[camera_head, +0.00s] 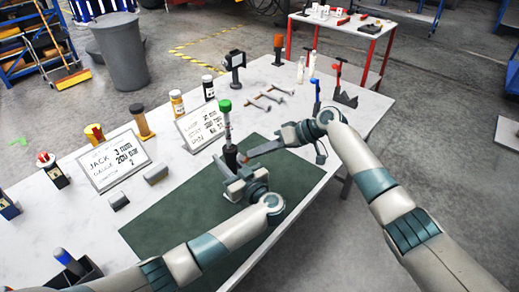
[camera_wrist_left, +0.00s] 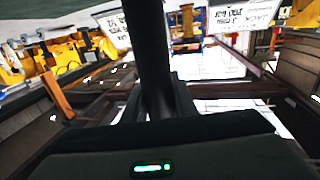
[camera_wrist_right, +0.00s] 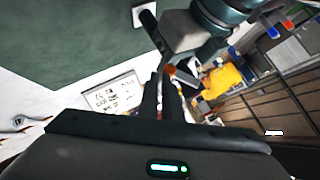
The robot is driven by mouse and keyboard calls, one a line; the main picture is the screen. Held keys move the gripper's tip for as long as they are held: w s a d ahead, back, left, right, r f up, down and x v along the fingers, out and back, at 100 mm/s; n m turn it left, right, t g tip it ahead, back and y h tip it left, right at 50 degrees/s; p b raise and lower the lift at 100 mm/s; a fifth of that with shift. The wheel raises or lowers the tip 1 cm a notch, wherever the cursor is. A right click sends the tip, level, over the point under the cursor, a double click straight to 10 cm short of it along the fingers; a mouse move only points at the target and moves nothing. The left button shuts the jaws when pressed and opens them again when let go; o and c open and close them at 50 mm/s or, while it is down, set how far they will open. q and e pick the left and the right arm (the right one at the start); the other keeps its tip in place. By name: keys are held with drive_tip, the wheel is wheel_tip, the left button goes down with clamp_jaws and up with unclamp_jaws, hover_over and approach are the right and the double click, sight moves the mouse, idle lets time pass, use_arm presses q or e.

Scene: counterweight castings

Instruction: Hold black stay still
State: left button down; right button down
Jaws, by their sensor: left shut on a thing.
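The black stay (camera_head: 231,158) is a dark upright rod standing over the green mat.
The green mat (camera_head: 180,222) is largely bare. Behind it stand two white sign cards (camera_head: 115,160) (camera_head: 201,124), several jars and small grey blocks (camera_head: 156,174). Several tools (camera_head: 268,97) lie farther back. A dark tray (camera_head: 75,275) is at the front left.

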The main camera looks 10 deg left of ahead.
drive_tip(key=shift+s+a+f, duration=0.1)
drive_tip(key=shift+s+f, duration=0.25)
drive_tip(key=shift+f, duration=0.25)
drive_tip(key=shift+s+f, duration=0.3)
drive_tip(key=shift+f, duration=0.3)
drive_tip(key=shift+s+a, duration=0.1)
drive_tip(key=shift+a, duration=0.15)
drive_tip(key=shift+r, duration=0.25)
drive_tip(key=shift+a+r, duration=0.2)
drive_tip(key=shift+r, duration=0.7)
drive_tip(key=w+d+r, duration=0.3)
drive_tip(key=d, duration=0.3)
drive_tip(key=w+d+r, duration=0.2)
drive_tip(key=d+r, duration=0.1)
drive_tip(key=d, duration=0.2)
drive_tip(key=shift+w+d, duration=0.35)
drive_tip(key=shift+w, duration=0.05)
